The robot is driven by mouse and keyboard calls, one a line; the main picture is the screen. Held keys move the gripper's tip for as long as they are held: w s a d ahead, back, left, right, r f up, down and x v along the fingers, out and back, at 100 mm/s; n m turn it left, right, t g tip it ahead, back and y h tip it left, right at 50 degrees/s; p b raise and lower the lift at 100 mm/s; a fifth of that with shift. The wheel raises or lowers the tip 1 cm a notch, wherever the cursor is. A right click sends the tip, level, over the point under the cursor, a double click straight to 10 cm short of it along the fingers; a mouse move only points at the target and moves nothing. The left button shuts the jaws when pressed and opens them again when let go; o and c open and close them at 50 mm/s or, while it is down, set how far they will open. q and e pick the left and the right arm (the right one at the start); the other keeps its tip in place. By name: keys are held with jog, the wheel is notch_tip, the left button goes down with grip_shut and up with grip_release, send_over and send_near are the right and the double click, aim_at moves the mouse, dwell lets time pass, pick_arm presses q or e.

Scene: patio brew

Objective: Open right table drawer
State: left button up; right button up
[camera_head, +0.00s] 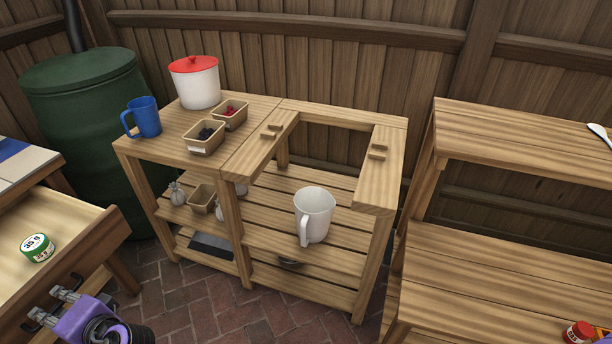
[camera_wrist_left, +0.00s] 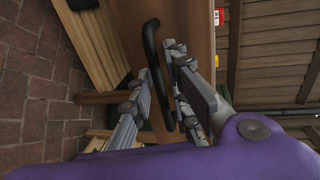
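The wooden drawer (camera_head: 75,213) at the left of the head view is pulled out from the table (camera_head: 8,165). A green-and-white tin (camera_head: 37,248) marked 35 g lies inside it. Its front carries a dark curved handle (camera_wrist_left: 153,50), which shows large in the left wrist view. My purple left gripper (camera_head: 52,304) is at the drawer front, beside the handle. In the left wrist view its grey fingers (camera_wrist_left: 158,70) stand apart with the handle running between them, and a gap shows on one side.
A wooden stand (camera_head: 268,125) holds a blue mug (camera_head: 143,117), a red-lidded pot (camera_head: 198,84) and small boxes. A white pitcher (camera_head: 316,214) stands on its lower slats. A green barrel (camera_head: 85,95) is behind the drawer. Brick floor (camera_head: 190,305) lies open in front. A shelf (camera_head: 510,140) stands right.

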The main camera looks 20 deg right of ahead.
pick_arm(q)
jog(key=v, duration=1.2)
pick_arm(e)
jog(key=shift+w+a, duration=0.1)
jog(key=shift+w, duration=0.3)
jog(key=shift+s, duration=0.15)
